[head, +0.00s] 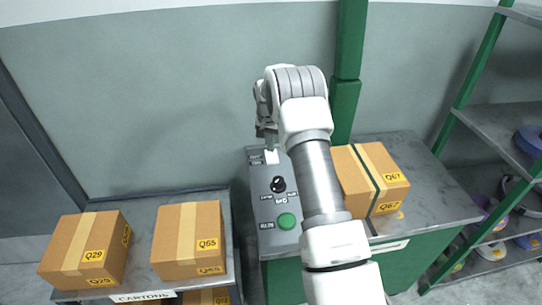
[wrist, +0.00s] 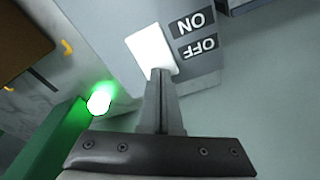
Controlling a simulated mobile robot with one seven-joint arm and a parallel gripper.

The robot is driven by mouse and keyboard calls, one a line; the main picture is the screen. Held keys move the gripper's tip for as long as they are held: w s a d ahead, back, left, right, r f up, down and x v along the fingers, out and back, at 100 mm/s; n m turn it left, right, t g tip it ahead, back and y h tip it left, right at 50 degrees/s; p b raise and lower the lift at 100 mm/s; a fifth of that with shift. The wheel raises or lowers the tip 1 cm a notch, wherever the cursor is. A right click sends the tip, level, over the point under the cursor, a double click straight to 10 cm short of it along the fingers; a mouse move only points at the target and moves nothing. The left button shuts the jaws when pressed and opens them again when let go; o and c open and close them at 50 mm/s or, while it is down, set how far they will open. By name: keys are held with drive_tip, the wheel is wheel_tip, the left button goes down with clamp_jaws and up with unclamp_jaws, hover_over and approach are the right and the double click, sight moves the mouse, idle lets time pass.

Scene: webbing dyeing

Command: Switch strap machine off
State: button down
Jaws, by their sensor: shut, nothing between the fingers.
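The strap machine's grey control panel (head: 262,205) stands left of my arm in the head view. A white switch (wrist: 148,46) sits on it beside a dark ON label (wrist: 190,24) and a dark OFF label (wrist: 198,48); it also shows in the head view (head: 271,157). My gripper (wrist: 161,72) is shut and empty, its fingertips at the switch edge on the OFF side. I cannot tell whether they touch it. A green lamp (wrist: 99,102) glows in the wrist view.
The panel also carries a black knob (head: 278,184) and a green button (head: 287,221). A strapped Q67 carton (head: 361,186) sits right of my arm. Cartons Q65 (head: 188,240) and Q29 (head: 85,250) stand on the left table. A green-framed shelf (head: 490,130) is at right.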

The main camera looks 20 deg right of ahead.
drive_tip(key=shift+f, duration=0.2)
drive_tip(key=shift+r+p, duration=1.75)
drive_tip(key=shift+r, duration=1.75)
